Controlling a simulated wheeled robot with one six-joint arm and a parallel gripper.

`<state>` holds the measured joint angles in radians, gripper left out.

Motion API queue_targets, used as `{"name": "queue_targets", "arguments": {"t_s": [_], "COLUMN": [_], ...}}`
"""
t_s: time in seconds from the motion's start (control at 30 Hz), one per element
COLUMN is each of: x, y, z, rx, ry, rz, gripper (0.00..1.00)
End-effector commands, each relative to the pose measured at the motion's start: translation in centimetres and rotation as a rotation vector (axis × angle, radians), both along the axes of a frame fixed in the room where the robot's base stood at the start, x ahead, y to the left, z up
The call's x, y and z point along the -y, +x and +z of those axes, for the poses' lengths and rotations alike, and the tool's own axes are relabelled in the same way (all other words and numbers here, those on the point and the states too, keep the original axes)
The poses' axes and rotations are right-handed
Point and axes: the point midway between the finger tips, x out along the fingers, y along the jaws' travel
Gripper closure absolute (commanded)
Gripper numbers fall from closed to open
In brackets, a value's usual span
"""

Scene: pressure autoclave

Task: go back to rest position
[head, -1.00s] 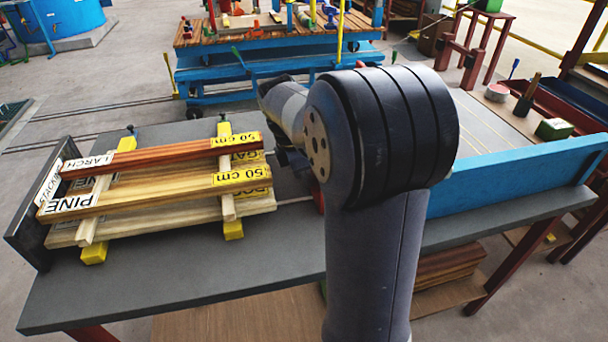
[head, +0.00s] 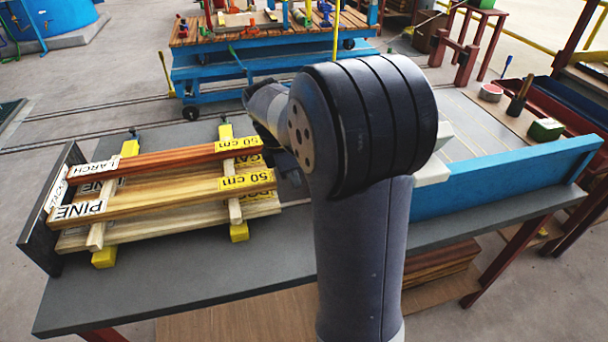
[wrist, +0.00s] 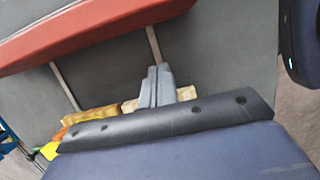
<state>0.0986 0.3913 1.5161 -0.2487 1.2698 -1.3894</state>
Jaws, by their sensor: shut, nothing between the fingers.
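My gripper's two grey fingers (wrist: 158,84) show in the wrist view, closed together with nothing between them. In the head view my dark grey arm stands over the middle of the table and hides the gripper. The grey table (head: 190,290) carries a stack of boards at the left, apart from the arm's upright link. On its top lie a reddish larch board (head: 185,156) and a pine board (head: 160,196), both with white and yellow labels.
A dark stop plate (head: 50,215) stands at the stack's left end. A blue rail (head: 505,180) edges the table at the right. A pale piece (head: 436,168) shows beside my arm. A blue trolley (head: 215,90) stands behind. The table's front left is clear.

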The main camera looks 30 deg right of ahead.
Motion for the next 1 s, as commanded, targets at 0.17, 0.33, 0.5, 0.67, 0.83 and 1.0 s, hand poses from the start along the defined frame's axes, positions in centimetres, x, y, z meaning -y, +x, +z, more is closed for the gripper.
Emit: {"name": "queue_targets", "arguments": {"t_s": [0.17, 0.33, 0.5, 0.67, 0.83, 1.0], "x": [-1.1, -1.7, -2.0, -2.1, -2.1, -1.8], "y": [0.3, 0.4, 0.4, 0.4, 0.4, 0.4], "z": [4.5, 6.9, 8.0, 8.1, 8.0, 7.1], "rx": [0.007, 0.003, 0.003, 0.003, 0.003, 0.001], "ry": [0.002, 0.002, 0.003, 0.003, 0.003, 0.003], "rz": [0.0, 0.001, 0.0, 0.0, 0.0, 0.0], "gripper": [1.0, 1.0, 1.0, 1.0, 1.0, 1.0]}}
